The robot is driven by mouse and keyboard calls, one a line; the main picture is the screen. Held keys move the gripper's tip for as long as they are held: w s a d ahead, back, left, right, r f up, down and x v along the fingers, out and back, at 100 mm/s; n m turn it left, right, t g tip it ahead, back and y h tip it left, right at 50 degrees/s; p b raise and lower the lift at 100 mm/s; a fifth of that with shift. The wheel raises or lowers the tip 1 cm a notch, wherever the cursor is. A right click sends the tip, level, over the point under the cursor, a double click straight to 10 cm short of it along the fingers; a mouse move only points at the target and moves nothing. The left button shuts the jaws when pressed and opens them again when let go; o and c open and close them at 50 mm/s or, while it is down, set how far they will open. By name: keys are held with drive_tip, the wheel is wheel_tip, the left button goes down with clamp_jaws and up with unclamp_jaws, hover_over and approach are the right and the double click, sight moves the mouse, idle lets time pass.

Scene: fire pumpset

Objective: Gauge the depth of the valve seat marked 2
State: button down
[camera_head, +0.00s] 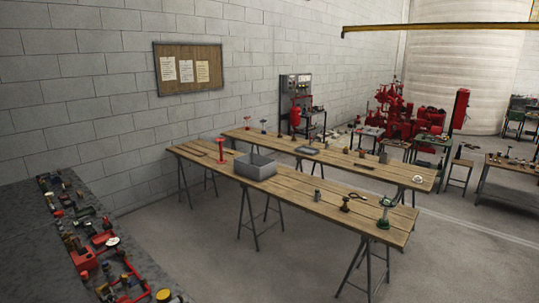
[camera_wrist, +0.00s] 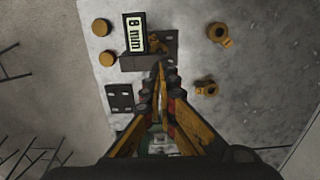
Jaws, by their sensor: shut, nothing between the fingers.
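My gripper (camera_wrist: 158,72) shows in the wrist view, its two yellow fingers closed together at the tips with nothing held. I cannot tell whether the tips touch the block. No valve seat marked 2 can be made out in either view, and no depth gauge can be told for sure. My gripper does not show in the head view.
The wrist view shows yellow round pieces (camera_wrist: 101,27), yellow fittings (camera_wrist: 217,33) and a dark plate with holes (camera_wrist: 120,98). In the head view, a dark bench (camera_head: 35,240) with many small parts stands left. Wooden trestle tables (camera_head: 320,205) hold a grey bin (camera_head: 255,168). Floor between is clear.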

drive_tip(key=shift+f, duration=0.15)
drive_tip(key=shift+f+b, duration=0.7)
drive_tip(key=shift+f, duration=0.2)
drive_tip(key=shift+s+d+f, duration=0.1)
idle(1.1)
drive_tip(key=shift+r+p, duration=2.45)
drive_tip(key=shift+r, duration=1.2)
